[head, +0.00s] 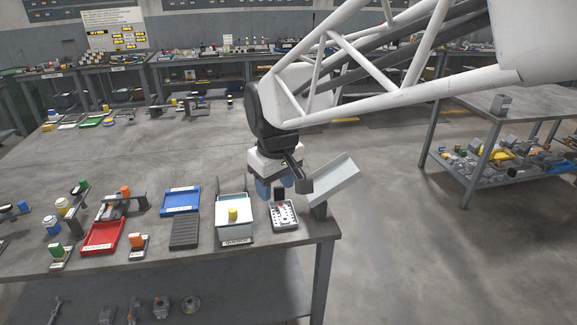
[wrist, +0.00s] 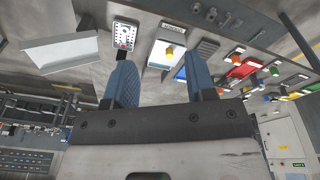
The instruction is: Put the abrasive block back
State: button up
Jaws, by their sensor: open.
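No label for the abrasive block is readable. A small dark block (head: 279,196) shows below my gripper in the head view, just behind a pale tray with dots (head: 284,215). My gripper (head: 278,189) points down above the right end of the bench. Its blue fingers are apart in the wrist view (wrist: 158,82), with nothing seen held between them.
A white box labelled quench (head: 222,228) with a yellow piece (head: 233,214) stands left of the dotted tray. Further left are a ribbed dark slab (head: 185,232), a blue tray (head: 181,212) and a red tray (head: 89,238). A tilted grey chute (head: 336,180) stands close right of my gripper.

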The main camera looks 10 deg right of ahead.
jog(key=s+d+f+m, duration=0.1)
jog(key=s+d+m, duration=0.2)
jog(key=s+d, duration=0.2)
jog(key=s+d+f+m, duration=0.1)
jog(key=s+d, duration=0.4)
jog(key=s, duration=0.7)
jog(key=shift+s+f+m+t, duration=0.25)
jog(key=shift+m+t, duration=0.15)
jog(key=shift+m, duration=0.5)
